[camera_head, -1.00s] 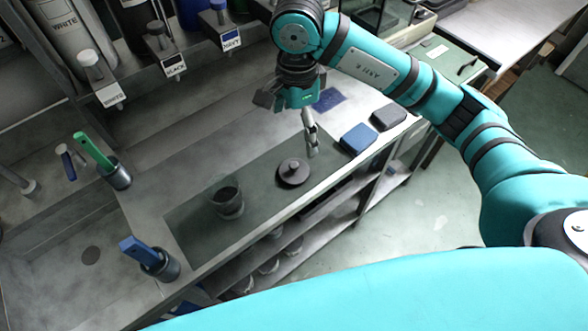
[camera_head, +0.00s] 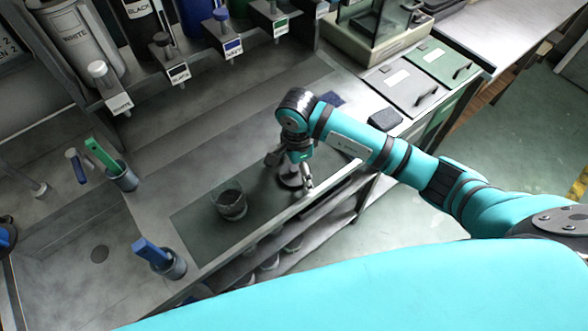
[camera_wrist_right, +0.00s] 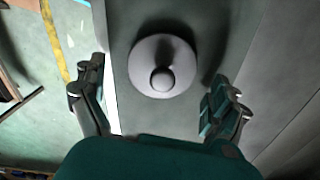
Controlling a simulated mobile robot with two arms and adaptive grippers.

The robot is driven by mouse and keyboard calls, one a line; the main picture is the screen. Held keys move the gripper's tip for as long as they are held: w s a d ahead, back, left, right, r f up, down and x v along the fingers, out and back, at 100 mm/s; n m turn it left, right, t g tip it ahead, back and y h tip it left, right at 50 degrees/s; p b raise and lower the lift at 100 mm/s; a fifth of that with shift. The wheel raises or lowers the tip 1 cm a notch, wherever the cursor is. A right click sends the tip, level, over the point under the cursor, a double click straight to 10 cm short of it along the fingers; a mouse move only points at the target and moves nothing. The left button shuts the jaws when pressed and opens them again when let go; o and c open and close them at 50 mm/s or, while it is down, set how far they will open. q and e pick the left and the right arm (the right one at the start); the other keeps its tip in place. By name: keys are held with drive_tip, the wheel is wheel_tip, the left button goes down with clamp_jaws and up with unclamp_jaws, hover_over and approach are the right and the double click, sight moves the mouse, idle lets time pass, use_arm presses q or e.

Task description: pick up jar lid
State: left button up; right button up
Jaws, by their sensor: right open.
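The jar lid (camera_wrist_right: 161,58) is a round grey disc with a knob in its middle, lying flat on the dark mat (camera_head: 190,237). In the head view the lid (camera_head: 290,180) is partly hidden by my right gripper (camera_head: 290,174). In the right wrist view my right gripper (camera_wrist_right: 161,100) is open and empty. Its fingers are wide apart, one to each side of the lid's line, and the lid is just ahead of them, apart from both. The open jar (camera_head: 230,204) stands on the mat to the left of the lid. My left gripper is not in view.
A green-handled tool in a cup (camera_head: 121,176) and a blue-handled one (camera_head: 157,257) stand at the left. Labelled bottles (camera_head: 75,50) line the back. The bench's front edge runs close by the lid.

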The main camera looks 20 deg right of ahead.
drive_tip(key=shift+f, duration=0.25)
drive_tip(key=c, duration=1.1)
drive_tip(key=shift+r, duration=0.1)
